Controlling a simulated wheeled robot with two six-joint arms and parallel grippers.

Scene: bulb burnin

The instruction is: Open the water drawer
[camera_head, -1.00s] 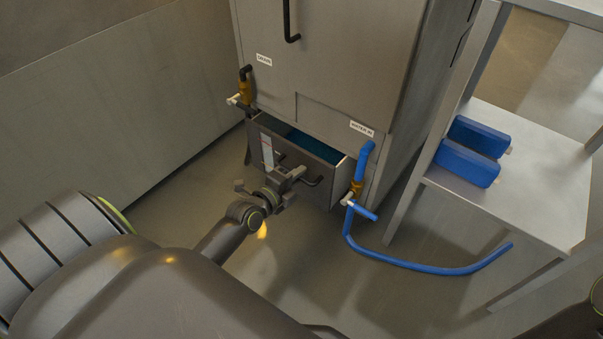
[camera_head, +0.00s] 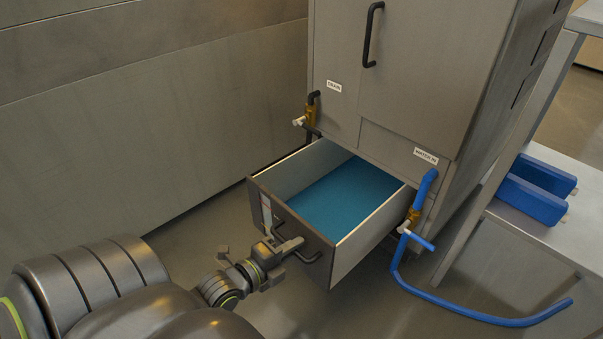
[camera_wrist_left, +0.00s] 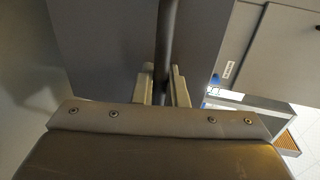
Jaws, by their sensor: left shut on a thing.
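The water drawer (camera_head: 330,262) sticks far out of the bottom of the grey cabinet (camera_head: 400,80), with blue water or a blue floor (camera_head: 345,195) showing inside. My left gripper (camera_head: 292,247) is at the dark bar handle (camera_head: 310,258) on the drawer front and is shut on it. In the left wrist view the handle bar (camera_wrist_left: 166,45) runs between the two fingers (camera_wrist_left: 163,88). My right gripper is not in view.
A drain valve (camera_head: 310,115) is left of the drawer. A blue water-in pipe with a brass valve (camera_head: 413,217) stands close to the drawer's right side, its hose (camera_head: 480,316) along the floor. A shelf with blue blocks (camera_head: 535,190) is at right. A wall (camera_head: 150,110) is at left.

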